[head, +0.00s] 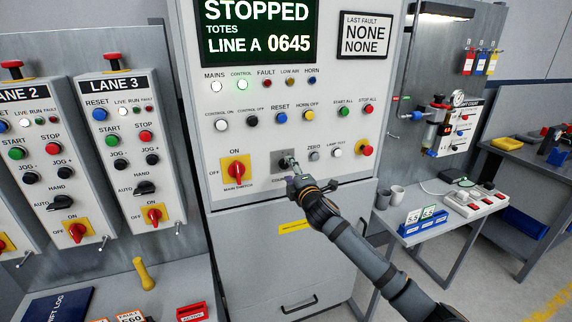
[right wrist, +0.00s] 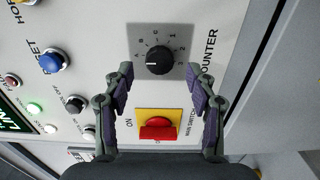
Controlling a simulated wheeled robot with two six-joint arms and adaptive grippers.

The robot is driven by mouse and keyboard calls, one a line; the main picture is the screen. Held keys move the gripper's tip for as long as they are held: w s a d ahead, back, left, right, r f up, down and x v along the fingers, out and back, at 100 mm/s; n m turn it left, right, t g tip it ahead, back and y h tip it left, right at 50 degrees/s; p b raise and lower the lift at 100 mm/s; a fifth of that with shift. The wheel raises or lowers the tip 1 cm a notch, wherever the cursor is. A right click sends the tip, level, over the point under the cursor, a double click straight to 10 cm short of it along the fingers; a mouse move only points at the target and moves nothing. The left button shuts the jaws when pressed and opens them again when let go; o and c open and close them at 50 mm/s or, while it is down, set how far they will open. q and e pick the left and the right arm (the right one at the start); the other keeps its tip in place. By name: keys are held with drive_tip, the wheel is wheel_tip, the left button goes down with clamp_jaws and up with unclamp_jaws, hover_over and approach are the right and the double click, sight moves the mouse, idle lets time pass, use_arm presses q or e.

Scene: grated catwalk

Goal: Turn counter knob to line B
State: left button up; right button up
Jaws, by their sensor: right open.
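The counter knob (head: 288,162) is a small black knob on a grey plate, low on the central panel, partly hidden by my right gripper. In the right wrist view the knob (right wrist: 160,60) shows whole, ringed by letters and numbers. Its pale mark lies on the knob's left side there, seemingly nearest A; the exact setting is hard to read. The display (head: 258,30) reads STOPPED, TOTES, LINE A 0645. My right gripper (right wrist: 160,82) is open and empty, its fingers apart on either side, just short of the knob. My left gripper is not in view.
The red main switch (head: 236,170) on its yellow plate is left of the knob and lies low between my fingers in the wrist view. Push buttons surround the knob. Lane boxes (head: 122,150) stand left; a small table (head: 440,225) stands right.

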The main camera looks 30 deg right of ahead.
sight(285, 166)
drive_tip(key=shift+p+x, duration=0.3)
drive_tip(key=shift+x, duration=1.55)
drive_tip(key=shift+a, duration=0.1)
drive_tip(key=shift+c, duration=0.3)
drive_tip(key=c, duration=1.1)
drive_tip(key=m, duration=0.3)
drive_tip(key=shift+f+m, duration=0.1)
drive_tip(key=shift+m, duration=0.2)
drive_tip(key=shift+m+b, duration=0.65)
drive_tip(key=shift+m, duration=1.35)
